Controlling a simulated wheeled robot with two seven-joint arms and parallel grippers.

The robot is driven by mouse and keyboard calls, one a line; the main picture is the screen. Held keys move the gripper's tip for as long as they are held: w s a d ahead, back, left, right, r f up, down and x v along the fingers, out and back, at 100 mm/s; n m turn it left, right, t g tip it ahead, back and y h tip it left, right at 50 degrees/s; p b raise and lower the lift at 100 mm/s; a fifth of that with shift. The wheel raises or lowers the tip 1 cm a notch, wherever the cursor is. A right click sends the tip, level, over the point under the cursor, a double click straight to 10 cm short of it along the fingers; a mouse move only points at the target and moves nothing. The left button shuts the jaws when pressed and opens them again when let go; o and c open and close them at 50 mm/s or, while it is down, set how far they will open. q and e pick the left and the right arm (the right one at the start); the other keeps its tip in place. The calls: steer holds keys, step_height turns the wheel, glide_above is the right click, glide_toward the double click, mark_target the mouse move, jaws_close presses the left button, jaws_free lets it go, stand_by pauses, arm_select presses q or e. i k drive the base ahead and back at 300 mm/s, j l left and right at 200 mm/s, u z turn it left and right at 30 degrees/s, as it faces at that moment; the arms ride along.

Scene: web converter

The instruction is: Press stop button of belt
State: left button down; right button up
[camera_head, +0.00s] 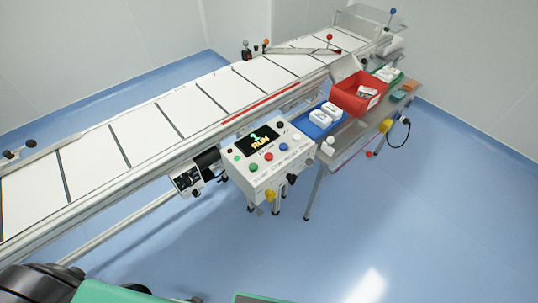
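The white belt (128,133) runs diagonally from the lower left to the upper right. Its control box (265,176) stands at the near side of the belt. The dark display (257,138) on the box reads "RUN". Along the box's front face are a green button (253,167), a red button (269,157), a blue button (283,147) and a white button (297,137). The button labels are too small to read. Neither gripper is in view; only dark and green parts, apparently my own, show at the bottom left edge.
A side table right of the box holds a blue tray (318,131) with white items, a red bin (346,97) and a green tray (398,82). A small black motor unit (187,180) hangs left of the box. The blue floor (400,210) in front is clear.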

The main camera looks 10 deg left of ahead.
mark_target(268, 156)
steer(key=i+l, duration=0.15)
steer(key=l, duration=0.2)
steer(key=i+l, duration=0.15)
steer(key=l, duration=0.15)
steer(key=i+l, duration=0.2)
steer(key=l, duration=0.15)
steer(key=i+l, duration=0.15)
steer(key=l, duration=0.2)
steer(key=i+l, duration=0.15)
steer(key=l, duration=0.2)
steer(key=u, duration=1.2)
